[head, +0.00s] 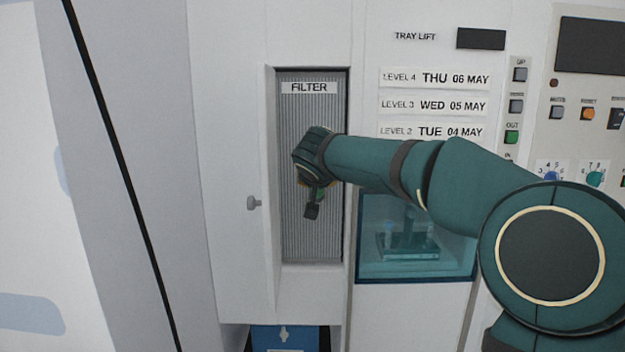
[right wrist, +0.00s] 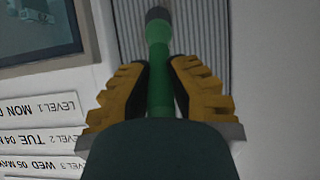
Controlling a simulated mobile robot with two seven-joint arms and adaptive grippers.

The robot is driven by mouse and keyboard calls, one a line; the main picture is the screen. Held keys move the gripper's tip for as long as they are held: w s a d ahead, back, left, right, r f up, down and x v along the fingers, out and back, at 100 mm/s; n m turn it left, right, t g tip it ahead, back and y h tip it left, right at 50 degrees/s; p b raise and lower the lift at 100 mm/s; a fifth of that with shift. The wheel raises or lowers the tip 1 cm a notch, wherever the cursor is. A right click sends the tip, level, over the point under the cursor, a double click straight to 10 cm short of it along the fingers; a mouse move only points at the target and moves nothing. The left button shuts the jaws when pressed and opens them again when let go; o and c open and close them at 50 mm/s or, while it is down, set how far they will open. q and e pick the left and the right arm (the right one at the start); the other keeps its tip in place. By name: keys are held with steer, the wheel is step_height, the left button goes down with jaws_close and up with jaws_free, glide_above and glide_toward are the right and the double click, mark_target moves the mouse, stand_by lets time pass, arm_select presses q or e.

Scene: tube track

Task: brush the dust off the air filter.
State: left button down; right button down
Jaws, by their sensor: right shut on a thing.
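The air filter (head: 298,235) is a tall grey ribbed panel set in a recess under a "FILTER" label. My right arm reaches across it from the right. My right gripper (head: 314,190) is in front of the filter's middle, seen small and partly hidden by its own wrist in the head view. In the right wrist view its yellow fingers (right wrist: 160,85) are shut on a green brush handle (right wrist: 159,60). The brush's dark end (right wrist: 158,14) points at the ribs; I cannot tell if it touches them. The same dark end shows in the head view (head: 311,211). I cannot make out dust. My left gripper is not in view.
Date labels (head: 434,78) and a blue-tinted window (head: 375,245) are to the right. A control panel (head: 585,100) is at far right. A blue box (head: 285,338) is below.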

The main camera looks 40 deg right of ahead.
steer(key=shift+s+d, duration=0.1)
steer(key=shift+d, duration=0.05)
steer(key=shift+s+d, duration=0.5)
steer(key=shift+d, duration=0.15)
steer(key=shift+s+d, duration=0.55)
steer(key=shift+d, duration=0.05)
steer(key=shift+w+a, duration=0.1)
steer(key=shift+w+a, duration=0.55)
steer(key=shift+a, duration=0.1)
steer(key=shift+w+a, duration=0.5)
steer(key=shift+a, duration=0.1)
steer(key=shift+s+d, duration=0.1)
steer(key=shift+d, duration=0.05)
